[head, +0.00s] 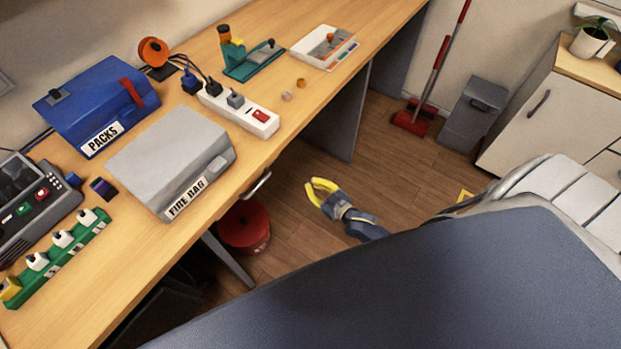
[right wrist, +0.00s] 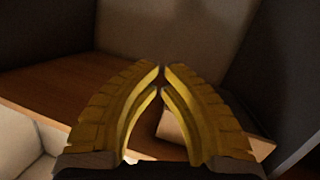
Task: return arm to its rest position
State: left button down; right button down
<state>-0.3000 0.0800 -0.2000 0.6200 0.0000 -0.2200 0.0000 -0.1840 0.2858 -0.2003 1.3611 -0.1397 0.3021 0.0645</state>
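My right gripper (head: 316,189) has yellow fingers and hangs in free space over the wooden floor, right of the desk's front edge. In the right wrist view its ribbed yellow fingers (right wrist: 162,75) curve together until the tips almost meet, with only a thin gap and nothing held between them. My left gripper is out of view. Large dark and pale surfaces hide the lower right of the head view.
The wooden desk (head: 110,290) carries a blue PACKS box (head: 85,103), a grey FIRE BAG box (head: 165,150), a white power strip (head: 255,118) and a green strip (head: 55,262). A red round container (head: 245,228) stands beneath.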

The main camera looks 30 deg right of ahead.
jog(key=shift+s+f, duration=0.1)
jog(key=shift+f, duration=0.2)
dwell(0.4)
jog(key=s+d+f+g+h, duration=0.2)
jog(key=s+f+g, duration=0.2)
jog(key=s+f, duration=0.55)
jog(key=s+d+f+g+h, duration=0.1)
jog(key=s+d+f+g, duration=0.15)
jog(key=s+f, duration=0.75)
jog(key=s+a+f+g, duration=0.2)
jog(key=s+f, duration=0.3)
jog(key=s, duration=0.4)
jog(key=s+a+f+g, duration=0.2)
jog(key=s+f, duration=0.3)
jog(key=s, duration=0.3)
jog(key=s+a+f+g, duration=0.2)
jog(key=s+f, duration=0.3)
jog(key=s, duration=0.4)
jog(key=shift+s+m+g+h, duration=0.3)
jog(key=shift+g, duration=0.45)
